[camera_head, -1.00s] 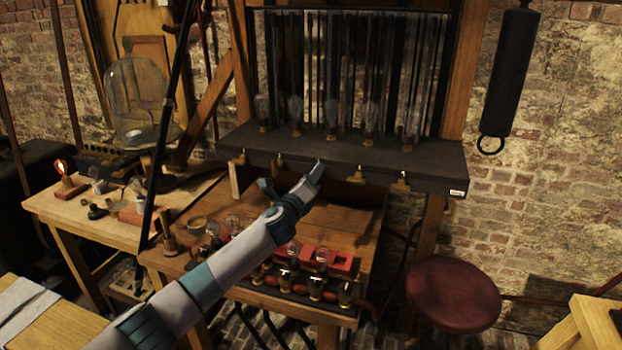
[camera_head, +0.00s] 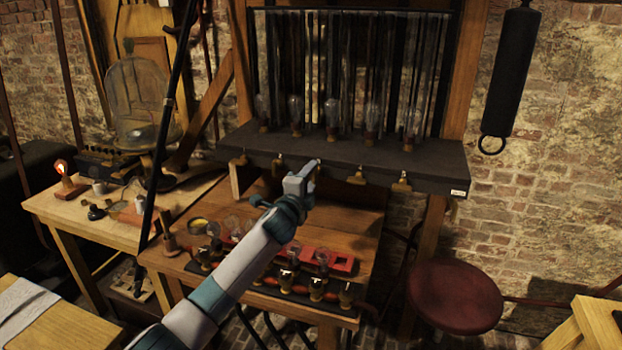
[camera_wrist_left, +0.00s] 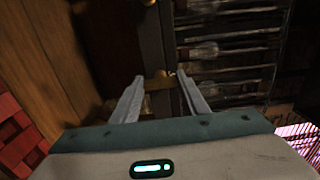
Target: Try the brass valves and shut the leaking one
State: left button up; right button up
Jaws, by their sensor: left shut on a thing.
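Several small brass valves hang along the front edge of the dark shelf (camera_head: 440,175). Those that show clearly are the far-left valve (camera_head: 240,160), the second (camera_head: 280,161), the fourth (camera_head: 357,175) and the far-right one (camera_head: 402,183). My left gripper (camera_head: 314,167) is at the middle valve, which it mostly hides in the head view. In the left wrist view the brass valve (camera_wrist_left: 158,79) sits between the two fingertips, and the gripper is shut on it. I cannot tell which valve leaks. My right gripper is not in view.
Bulbs (camera_head: 295,112) and glass tubes stand on the shelf. Below are a wooden bench (camera_head: 345,222) and a red rack (camera_head: 342,263) among more bulbs. A red stool (camera_head: 455,295) stands at right. A side table (camera_head: 55,207) with a glass dome is at left.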

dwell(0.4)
pick_arm(q)
jog(key=o, duration=1.1)
jog(key=shift+c, duration=0.2)
jog(key=shift+s+a, duration=0.1)
jog(key=shift+s, duration=0.05)
jog(key=b+v, duration=0.3)
jog(key=v, duration=1.4)
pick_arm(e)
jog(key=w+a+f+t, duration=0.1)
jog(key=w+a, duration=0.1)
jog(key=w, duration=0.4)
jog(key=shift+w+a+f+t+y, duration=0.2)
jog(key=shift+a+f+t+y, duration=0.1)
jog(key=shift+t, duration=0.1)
pick_arm(q)
jog(key=shift+s+f, duration=0.1)
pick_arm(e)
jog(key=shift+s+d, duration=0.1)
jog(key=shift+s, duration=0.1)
